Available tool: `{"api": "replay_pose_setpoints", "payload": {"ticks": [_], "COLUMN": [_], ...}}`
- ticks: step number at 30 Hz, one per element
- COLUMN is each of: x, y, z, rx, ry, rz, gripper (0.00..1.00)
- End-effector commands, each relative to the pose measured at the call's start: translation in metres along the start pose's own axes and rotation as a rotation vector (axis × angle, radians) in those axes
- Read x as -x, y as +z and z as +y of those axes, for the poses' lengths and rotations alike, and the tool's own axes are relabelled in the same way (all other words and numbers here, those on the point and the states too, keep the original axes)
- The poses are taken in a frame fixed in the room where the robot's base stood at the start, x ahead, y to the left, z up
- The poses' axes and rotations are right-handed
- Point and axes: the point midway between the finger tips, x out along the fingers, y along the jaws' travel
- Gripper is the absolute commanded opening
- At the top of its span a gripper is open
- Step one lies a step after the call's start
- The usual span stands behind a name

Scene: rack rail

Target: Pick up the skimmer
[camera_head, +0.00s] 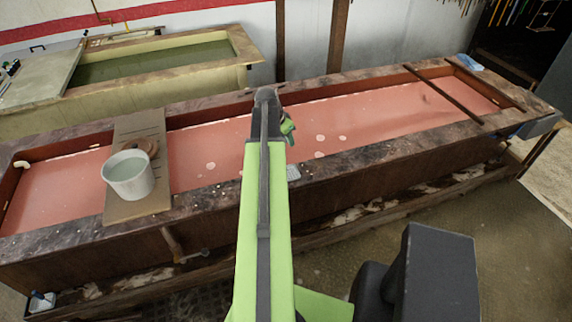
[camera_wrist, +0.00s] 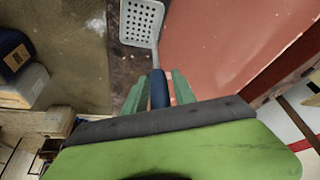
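The skimmer shows a pale perforated head (camera_wrist: 140,22) and a dark blue handle (camera_wrist: 159,88) in the wrist view. In the head view a small part of its head (camera_head: 293,173) shows at the near rim of the pink trough, just right of my arm; my arm hides the rest. My gripper (camera_wrist: 159,85) has its two green fingers on either side of the handle, with narrow gaps showing at the tips. It looks open around the handle, not closed on it. In the head view my gripper (camera_head: 288,129) is mostly hidden behind my arm.
The long trough (camera_head: 400,150) holds pink liquid. A board (camera_head: 140,205) across it at the left bears a white bucket (camera_head: 128,180). A wooden frame (camera_head: 443,96) lies over the right end. A second vat (camera_head: 155,62) with green liquid stands behind.

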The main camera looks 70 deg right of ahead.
Motion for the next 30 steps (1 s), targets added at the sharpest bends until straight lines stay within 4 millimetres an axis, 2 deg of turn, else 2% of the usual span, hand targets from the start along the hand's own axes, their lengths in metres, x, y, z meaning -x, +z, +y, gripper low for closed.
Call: {"api": "replay_pose_setpoints", "payload": {"ticks": [1,6,7,21,26,30], "x": [0.000,0.000,0.000,0.002,0.016,0.036], "y": [0.000,0.000,0.000,-0.002,-0.007,-0.015], "z": [0.000,0.000,0.000,0.000,0.000,0.000], "rx": [0.000,0.000,0.000,-0.001,-0.001,-0.001], "ry": [0.000,0.000,0.000,0.000,0.000,0.000], "rz": [0.000,0.000,0.000,0.001,0.001,0.000], "gripper": [0.24,0.02,0.00,0.00,0.00,0.00]}}
